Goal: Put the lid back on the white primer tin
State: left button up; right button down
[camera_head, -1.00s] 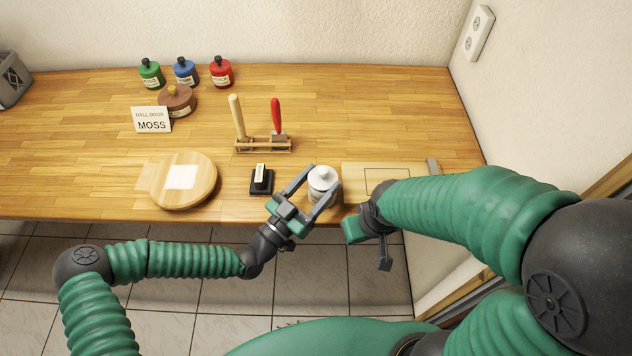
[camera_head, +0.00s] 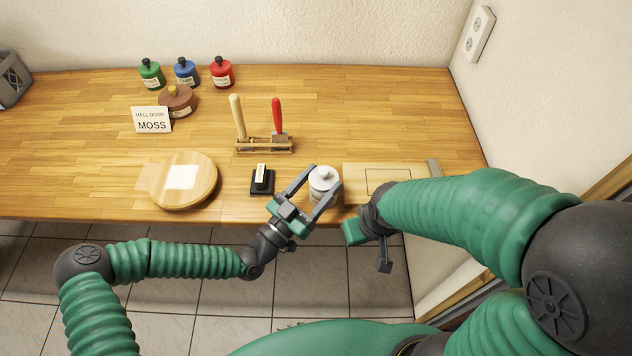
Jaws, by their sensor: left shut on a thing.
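The white primer tin (camera_head: 323,184) stands near the table's front edge, right of centre. A pale round top with a small knob, which looks like its lid (camera_head: 324,173), sits on it. Whether the lid is fully seated cannot be told from here. My left gripper (camera_head: 324,178) reaches in from the front left and is shut on the tin, one finger on each side. The fingers hide part of the tin's sides.
A wooden board (camera_head: 352,174) lies right of the tin, and a small black block (camera_head: 262,184) is to its left. A rack (camera_head: 264,146) with two handled tools stands behind. A round board (camera_head: 195,182), a MOSS card (camera_head: 152,120) and several coloured pots (camera_head: 186,73) are left.

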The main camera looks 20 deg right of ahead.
pick_arm(q)
jog(key=shift+s+d+f, duration=0.15)
jog(key=shift+s+f, duration=0.15)
jog(key=shift+f, duration=0.4)
jog(key=o, duration=1.1)
jog(key=shift+o, duration=1.2)
jog(key=shift+w+d, duration=0.15)
jog(key=shift+o, duration=0.5)
jog(key=shift+w+d, duration=0.15)
jog(key=shift+d, duration=0.05)
jog(key=shift+o, duration=1.4)
jog(key=shift+a+r, duration=0.2)
jog(key=shift+a, duration=0.25)
pick_arm(e)
jog(key=shift+w+d+f, duration=0.1)
jog(key=shift+w+d, duration=0.05)
